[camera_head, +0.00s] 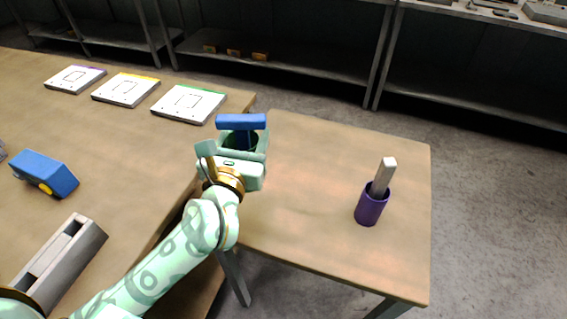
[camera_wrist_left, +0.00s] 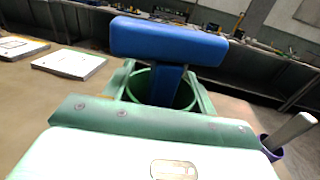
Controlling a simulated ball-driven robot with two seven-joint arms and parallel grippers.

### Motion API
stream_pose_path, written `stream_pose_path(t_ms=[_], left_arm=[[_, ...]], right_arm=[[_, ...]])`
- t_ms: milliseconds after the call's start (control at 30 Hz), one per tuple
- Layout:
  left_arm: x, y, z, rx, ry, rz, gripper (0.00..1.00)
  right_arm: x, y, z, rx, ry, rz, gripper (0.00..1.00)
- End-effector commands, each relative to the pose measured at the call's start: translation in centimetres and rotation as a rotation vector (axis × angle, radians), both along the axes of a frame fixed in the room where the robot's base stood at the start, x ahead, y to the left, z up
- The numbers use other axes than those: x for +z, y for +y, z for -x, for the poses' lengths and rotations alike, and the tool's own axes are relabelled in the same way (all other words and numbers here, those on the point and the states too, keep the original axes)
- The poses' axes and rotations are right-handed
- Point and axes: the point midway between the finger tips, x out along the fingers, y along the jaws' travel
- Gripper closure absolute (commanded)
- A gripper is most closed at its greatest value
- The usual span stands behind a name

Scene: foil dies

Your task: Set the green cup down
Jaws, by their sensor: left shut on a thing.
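My left gripper (camera_head: 243,145) is shut on the green cup (camera_head: 229,139), over the left part of the small table (camera_head: 320,190). In the left wrist view the green cup (camera_wrist_left: 136,86) sits between the fingers, with its round rim showing. A blue T-shaped tool (camera_head: 240,121) stands in the cup, its crossbar above the rim; the tool (camera_wrist_left: 168,42) also hides part of the cup in the left wrist view. The cup's bottom is hidden, so I cannot tell whether it touches the table. My right gripper is not in view.
A purple cup (camera_head: 370,206) holding a grey bar (camera_head: 384,174) stands on the small table's right side. The large table (camera_head: 120,150) bears white plates with purple (camera_head: 75,79), yellow (camera_head: 125,90) and green (camera_head: 188,103) edges, a blue block (camera_head: 45,173) and a grey slotted block (camera_head: 65,262). The small table's middle is clear.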

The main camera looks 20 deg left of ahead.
Motion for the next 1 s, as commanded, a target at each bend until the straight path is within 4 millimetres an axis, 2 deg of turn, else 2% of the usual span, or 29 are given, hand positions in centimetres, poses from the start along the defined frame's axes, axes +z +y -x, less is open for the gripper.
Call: stream_pose_path(t_ms=[167,200,300,400,667,833,1000], left_arm=[[-2.2,-2.7,-3.6,0.0,-0.002,0.003,0.79],[-3.5,-3.0,-4.1,0.0,0.002,0.0,0.79],[-5.2,-3.9,-5.2,0.0,0.002,0.0,0.79],[-6.2,-4.5,-6.0,-0.001,-0.001,-0.001,0.79],[-7.7,-5.3,-7.1,0.0,-0.002,0.0,0.79],[-10.8,-5.4,-7.2,0.0,0.002,0.0,0.79],[-10.7,-5.4,-7.2,0.0,-0.004,-0.001,0.79]], right_arm=[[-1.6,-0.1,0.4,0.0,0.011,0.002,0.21],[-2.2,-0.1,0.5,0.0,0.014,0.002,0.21],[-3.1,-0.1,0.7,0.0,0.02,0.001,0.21],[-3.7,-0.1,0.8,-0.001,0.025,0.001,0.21],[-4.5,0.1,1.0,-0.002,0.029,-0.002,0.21],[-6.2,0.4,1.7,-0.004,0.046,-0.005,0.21],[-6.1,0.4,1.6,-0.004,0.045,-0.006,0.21]])
